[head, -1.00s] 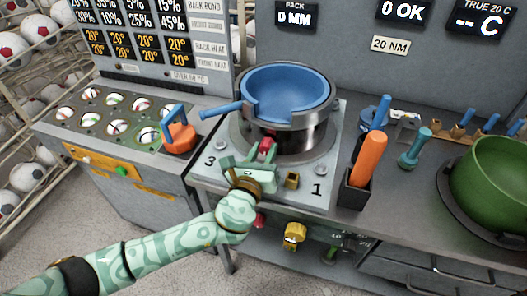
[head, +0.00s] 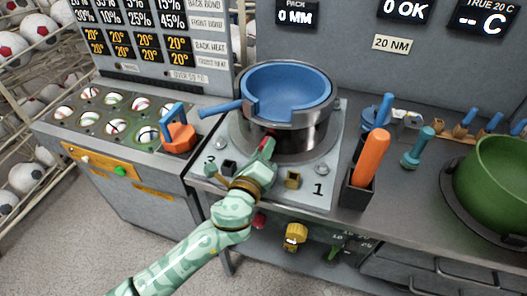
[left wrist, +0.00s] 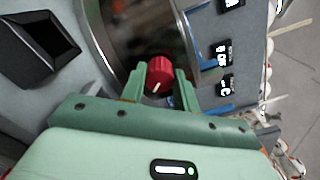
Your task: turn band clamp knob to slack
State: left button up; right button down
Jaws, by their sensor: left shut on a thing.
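The red knob (head: 267,143) sits on the front of the steel ring (head: 296,136) below the blue bowl. My left gripper (head: 262,152) is at the knob, its wrist turned and partly covering it in the head view. In the left wrist view the red knob (left wrist: 160,71) lies between the two green fingers of the left gripper (left wrist: 160,84), which is shut on it. A pale line on the knob points toward the palm, slightly left. My right gripper is out of view.
A blue bowl (head: 287,88) with a handle tops the press. An orange-handled tool (head: 370,155) stands in a dark holder to the right, near a green bowl (head: 498,178). An orange block with a blue handle (head: 178,135) is at left. Small dark and brass blocks flank my gripper.

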pick_arm(q)
jog(key=n, duration=0.4)
jog(key=shift+f+n, duration=0.2)
jog(key=shift+n, duration=1.9)
jog(key=o, duration=1)
jog(key=shift+s, duration=0.1)
jog(key=p+v, duration=0.1)
jog(key=v, duration=1.5)
jog(key=shift+s+a, duration=0.1)
jog(key=shift+s, duration=0.05)
